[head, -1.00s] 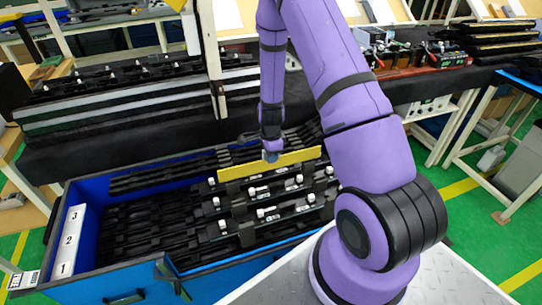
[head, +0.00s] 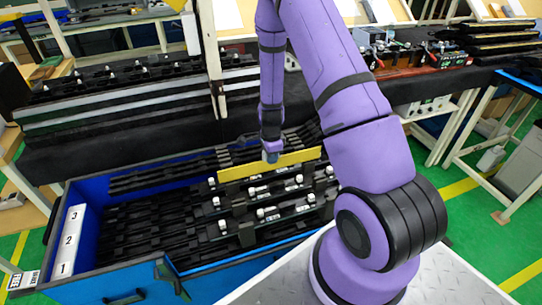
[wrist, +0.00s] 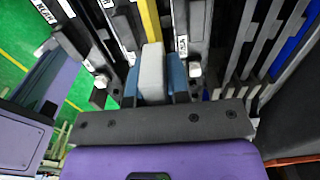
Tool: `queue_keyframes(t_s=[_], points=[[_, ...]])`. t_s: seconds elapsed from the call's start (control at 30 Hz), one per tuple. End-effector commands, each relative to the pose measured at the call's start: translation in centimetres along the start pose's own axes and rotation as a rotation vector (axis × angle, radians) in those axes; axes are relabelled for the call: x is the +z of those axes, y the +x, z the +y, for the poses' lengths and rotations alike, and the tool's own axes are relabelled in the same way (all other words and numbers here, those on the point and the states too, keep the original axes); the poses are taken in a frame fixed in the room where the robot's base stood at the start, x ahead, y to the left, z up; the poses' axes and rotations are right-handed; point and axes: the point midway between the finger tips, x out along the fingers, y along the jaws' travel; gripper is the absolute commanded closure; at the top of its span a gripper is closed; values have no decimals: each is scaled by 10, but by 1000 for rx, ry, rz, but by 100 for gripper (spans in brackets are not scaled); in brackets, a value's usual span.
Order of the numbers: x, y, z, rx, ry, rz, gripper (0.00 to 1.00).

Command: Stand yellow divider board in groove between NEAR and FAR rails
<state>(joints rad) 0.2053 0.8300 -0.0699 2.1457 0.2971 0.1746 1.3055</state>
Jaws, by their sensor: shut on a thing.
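The yellow divider board (head: 290,162) is long and thin and stands on edge above the black rails at the back of the blue crate. My gripper (head: 271,156) is shut on it near its middle, from above. In the wrist view the board (wrist: 150,20) runs away as a narrow yellow strip from a grey block (wrist: 152,70) between my blue fingertips (wrist: 154,85).
The blue crate (head: 205,287) holds black slatted parts and a white strip marked 1, 2, 3 (head: 69,240). Black rails with white knobs (head: 265,213) stand just in front of the board. A cream post (head: 210,60) rises behind, before a bench with long trim pieces (head: 130,90).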

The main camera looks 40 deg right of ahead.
Motion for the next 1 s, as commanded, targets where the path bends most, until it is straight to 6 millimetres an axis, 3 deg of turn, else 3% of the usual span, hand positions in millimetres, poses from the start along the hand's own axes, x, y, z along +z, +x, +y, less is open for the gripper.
queue_keyframes(t_s=[1.0], points=[[0,22,0,1,0,0,100]])
